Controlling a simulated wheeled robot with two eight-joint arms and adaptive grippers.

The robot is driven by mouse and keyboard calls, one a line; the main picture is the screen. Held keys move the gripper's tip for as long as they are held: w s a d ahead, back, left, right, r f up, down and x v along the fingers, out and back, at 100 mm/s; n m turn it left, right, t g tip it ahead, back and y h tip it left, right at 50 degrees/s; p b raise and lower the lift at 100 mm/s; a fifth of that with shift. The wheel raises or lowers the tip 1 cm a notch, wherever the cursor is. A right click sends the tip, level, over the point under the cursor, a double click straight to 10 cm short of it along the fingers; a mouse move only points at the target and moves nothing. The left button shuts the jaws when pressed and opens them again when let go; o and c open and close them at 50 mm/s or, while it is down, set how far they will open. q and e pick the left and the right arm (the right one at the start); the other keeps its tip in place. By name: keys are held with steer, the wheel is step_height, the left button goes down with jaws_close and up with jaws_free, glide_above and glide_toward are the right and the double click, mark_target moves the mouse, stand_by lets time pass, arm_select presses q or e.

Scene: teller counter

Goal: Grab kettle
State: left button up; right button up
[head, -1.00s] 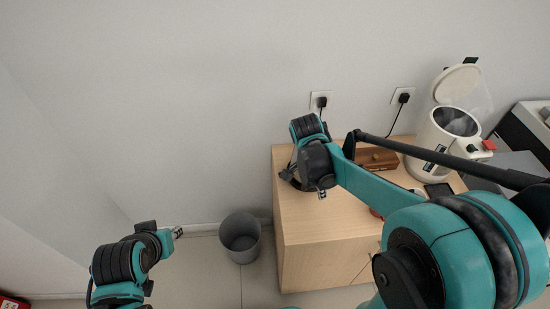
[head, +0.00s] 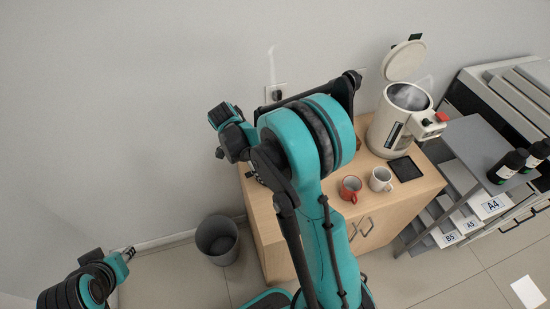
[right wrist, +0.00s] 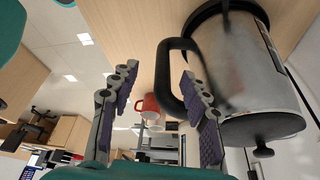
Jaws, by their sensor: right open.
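In the right wrist view, which appears upside down, a shiny metal kettle (right wrist: 235,70) with a black handle (right wrist: 170,85) and a knobbed lid stands on the wooden cabinet top. My right gripper (right wrist: 160,105) is open. The handle is between its two fingers, nearer the right-hand one; I cannot tell whether they touch. In the head view my right arm hides this kettle and my right gripper. A white pot (head: 397,122) with its lid raised and steam rising stands at the cabinet's back right. My left arm's end (head: 125,253) shows at lower left; its jaws are unclear.
A red mug (head: 350,187), a white mug (head: 380,179) and a dark flat pad (head: 404,169) are on the cabinet (head: 425,183). A grey bin (head: 217,240) stands left of it. A paper rack (head: 468,150) with dark bottles is at right.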

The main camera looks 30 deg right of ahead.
steer(key=x, duration=0.2)
steer(key=b+x, duration=0.1)
steer(key=x, duration=0.1)
steer(key=b+x, duration=0.1)
steer(key=x, duration=0.2)
steer(key=shift+w+d, duration=0.15)
steer(key=shift+d, duration=0.3)
steer(key=shift+f, duration=0.3)
